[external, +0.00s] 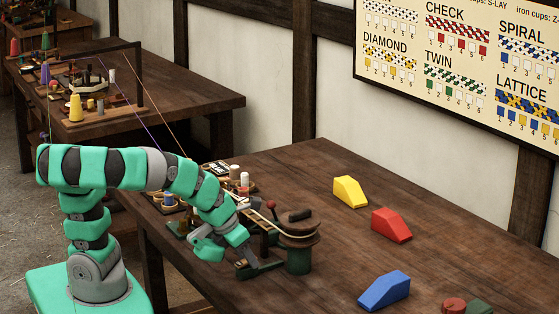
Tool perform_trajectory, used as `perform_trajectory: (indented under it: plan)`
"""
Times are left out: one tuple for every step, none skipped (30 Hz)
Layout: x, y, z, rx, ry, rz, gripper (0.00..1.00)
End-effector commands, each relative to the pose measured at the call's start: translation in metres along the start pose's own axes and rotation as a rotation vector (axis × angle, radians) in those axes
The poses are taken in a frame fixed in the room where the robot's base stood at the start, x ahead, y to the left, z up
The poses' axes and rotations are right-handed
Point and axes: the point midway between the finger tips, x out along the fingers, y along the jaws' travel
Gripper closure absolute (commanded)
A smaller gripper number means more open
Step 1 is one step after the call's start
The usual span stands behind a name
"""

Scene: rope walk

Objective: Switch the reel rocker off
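A dark reel (296,226) with a rope running to it stands on a green pedestal (298,261) on the wooden table. My gripper end (246,262) is bent down low at the left of the pedestal, over a small dark green base (262,268). The view is too small to tell whether my gripper touches that base or whether its fingers are open or shut. I cannot make out the reel rocker or its position; my arm hides part of this area.
A yellow wedge block (349,191), a red one (391,225) and a blue one (384,291) lie to the right on the table (330,165). White and blue spools (168,200) stand behind my arm. The table between reel and blocks is clear.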

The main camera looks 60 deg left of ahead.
Motion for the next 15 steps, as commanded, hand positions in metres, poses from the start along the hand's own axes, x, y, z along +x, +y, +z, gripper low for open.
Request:
perform_trajectory:
  plan:
    - [0.0,0.0,0.0,0.0,0.0,0.001,0.58]
    - [0.0,0.001,0.0,0.0,0.0,0.001,0.58]
    - [0.0,0.001,0.0,0.0,-0.001,0.001,0.58]
    - [0.0,0.001,0.0,0.0,-0.001,0.002,0.58]
    - [0.0,0.001,0.0,0.0,-0.001,0.002,0.58]
    - [0.0,0.001,0.0,0.0,-0.001,0.002,0.58]
    - [0.0,0.001,0.0,-0.001,-0.001,0.002,0.58]
    - [0.0,0.001,0.001,0.0,-0.001,0.002,0.58]
    - [-0.002,0.001,0.001,0.0,-0.002,0.002,0.58]
    - [-0.003,0.001,0.001,0.0,-0.002,0.002,0.58]
    - [-0.005,0.001,0.001,0.0,-0.002,0.002,0.58]
    - [-0.009,0.001,0.001,0.0,-0.002,0.001,0.58]
    - [-0.013,0.0,0.001,0.0,-0.001,0.001,0.58]
    - [-0.017,0.0,0.001,0.001,-0.001,0.0,0.58]
    - [-0.024,0.001,0.002,0.002,-0.003,0.001,0.58]
